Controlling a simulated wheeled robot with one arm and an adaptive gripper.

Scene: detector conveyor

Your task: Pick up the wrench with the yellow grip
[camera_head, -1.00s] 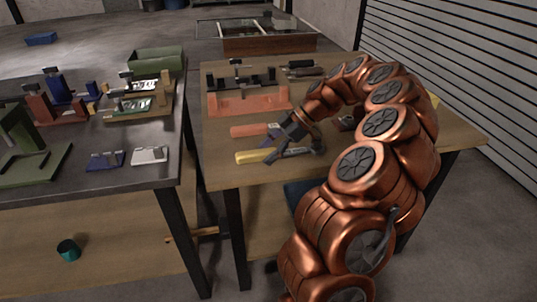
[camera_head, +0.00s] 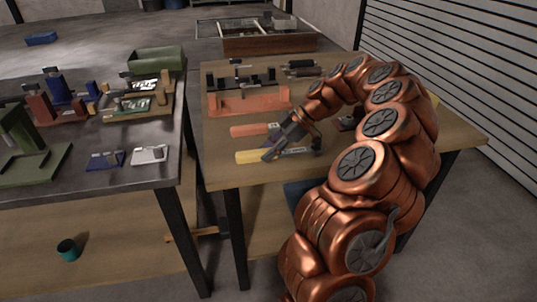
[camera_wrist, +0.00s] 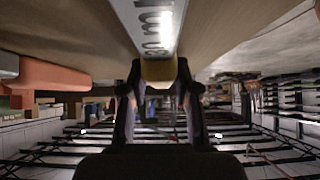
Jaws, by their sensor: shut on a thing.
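The wrench with the yellow grip (camera_head: 250,157) lies across the front of the wooden table, its metal part toward the right. In the wrist view its yellow end (camera_wrist: 158,70) and a lettered metal shaft (camera_wrist: 154,22) show. My gripper (camera_head: 270,154) reaches down onto it from the right. In the wrist view my gripper (camera_wrist: 158,82) is shut, with the yellow part between the fingertips. My gripper hides part of the wrench in the head view. I cannot tell whether the wrench touches the table.
A tool with an orange-red handle (camera_head: 248,130) lies just behind the wrench; its orange-red shape shows at left in the wrist view (camera_wrist: 45,74). An orange fixture (camera_head: 246,101) and dark tools (camera_head: 302,69) are farther back. A dark-topped table (camera_head: 130,178) stands left, beyond a gap.

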